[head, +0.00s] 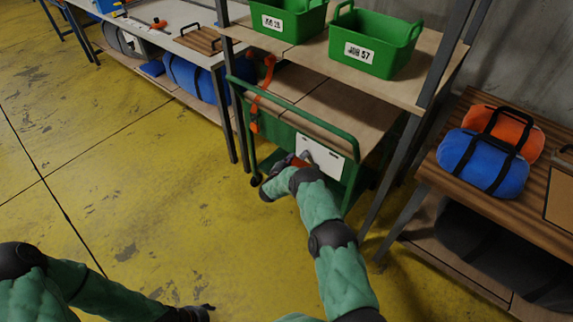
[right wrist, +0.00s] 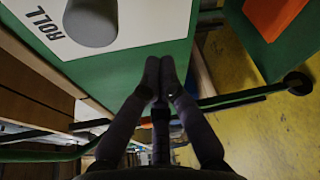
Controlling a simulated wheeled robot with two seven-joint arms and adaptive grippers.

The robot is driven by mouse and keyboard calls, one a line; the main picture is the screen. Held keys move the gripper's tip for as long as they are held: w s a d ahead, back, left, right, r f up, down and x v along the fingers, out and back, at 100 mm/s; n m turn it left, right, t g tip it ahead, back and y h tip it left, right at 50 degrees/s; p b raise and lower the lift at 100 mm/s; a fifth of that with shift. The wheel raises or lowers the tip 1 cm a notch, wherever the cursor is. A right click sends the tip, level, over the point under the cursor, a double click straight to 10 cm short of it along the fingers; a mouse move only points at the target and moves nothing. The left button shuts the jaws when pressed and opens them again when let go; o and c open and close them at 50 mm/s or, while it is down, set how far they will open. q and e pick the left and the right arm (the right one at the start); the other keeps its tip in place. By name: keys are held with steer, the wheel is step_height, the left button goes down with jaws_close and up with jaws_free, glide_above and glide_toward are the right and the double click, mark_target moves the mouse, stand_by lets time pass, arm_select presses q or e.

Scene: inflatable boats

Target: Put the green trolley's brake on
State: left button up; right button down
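The green trolley (head: 312,118) stands under the shelf in the head view, with a white panel (head: 320,157) on its near end. In the right wrist view the white panel (right wrist: 130,22) carries the word ROLL and a grey rounded part (right wrist: 90,20). An orange part (head: 300,162) shows beside my right gripper (head: 306,155), which is at the trolley's end; its contact there is hidden. The right wrist view shows this gripper (right wrist: 160,68) with its fingers together, nothing visible between them, in front of the green face. My left gripper (head: 195,312) is low at the bottom edge, its fingers unclear.
Green bins (head: 375,45) stand on the shelf above the trolley. A bench (head: 475,150) with blue and orange bags (head: 483,163) is at the right. Orange straps (head: 262,85) hang at the trolley's left. Yellow floor (head: 150,170) is open on the left.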

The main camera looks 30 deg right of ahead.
steer(key=shift+s+d+r, duration=0.3)
steer(key=shift+s+r, duration=0.15)
steer(key=shift+s, duration=0.25)
steer(key=shift+s+d+r, duration=0.25)
steer(key=shift+s+r, duration=0.2)
steer(key=shift+s, duration=0.2)
steer(key=shift+r, duration=0.1)
